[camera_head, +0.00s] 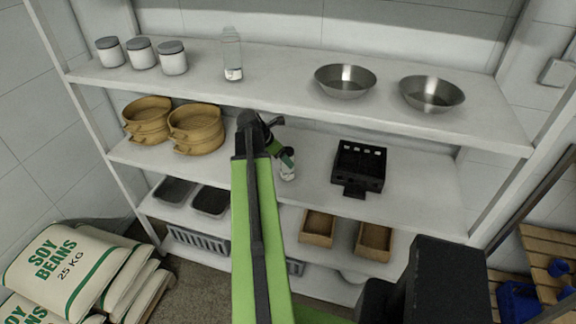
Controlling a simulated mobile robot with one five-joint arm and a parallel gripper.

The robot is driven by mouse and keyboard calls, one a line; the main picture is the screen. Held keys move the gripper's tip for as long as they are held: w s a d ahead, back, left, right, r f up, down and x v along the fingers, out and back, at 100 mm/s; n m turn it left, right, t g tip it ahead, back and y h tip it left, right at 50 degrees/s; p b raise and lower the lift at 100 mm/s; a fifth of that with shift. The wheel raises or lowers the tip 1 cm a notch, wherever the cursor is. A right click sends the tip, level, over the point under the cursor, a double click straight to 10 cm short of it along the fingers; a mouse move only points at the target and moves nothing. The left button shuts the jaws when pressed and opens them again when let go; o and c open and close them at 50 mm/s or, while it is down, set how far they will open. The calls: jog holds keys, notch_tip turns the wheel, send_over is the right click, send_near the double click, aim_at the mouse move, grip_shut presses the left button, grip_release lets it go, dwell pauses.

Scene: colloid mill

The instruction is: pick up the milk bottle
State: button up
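A small white bottle (288,168) with a dark mark stands on the middle shelf, just beyond the end of my arm. A taller clear bottle (232,54) with a white lower part stands upright on the top shelf. I cannot tell for certain which is the milk bottle. My gripper (283,155) is at the small bottle, seen from behind, and partly covers its upper part. Its fingers are too small and hidden to show whether they are open or shut, or touching the bottle.
The middle shelf (420,190) also holds yellow steamer baskets (196,128) at left and a black box-like appliance (359,168) at right. Jars (173,58) and two metal bowls (345,81) stand above. Soy bean sacks (66,268) lie at lower left.

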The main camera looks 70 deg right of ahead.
jog(key=shift+s+d, duration=0.25)
jog(key=shift+d, duration=0.25)
jog(key=shift+s+d, duration=0.25)
jog(key=shift+d, duration=0.25)
jog(key=b+x, duration=0.3)
jog(key=shift+a+f, duration=0.15)
jog(key=shift+f, duration=0.05)
jog(key=shift+r, duration=0.2)
jog(key=shift+c, duration=0.5)
grip_shut()
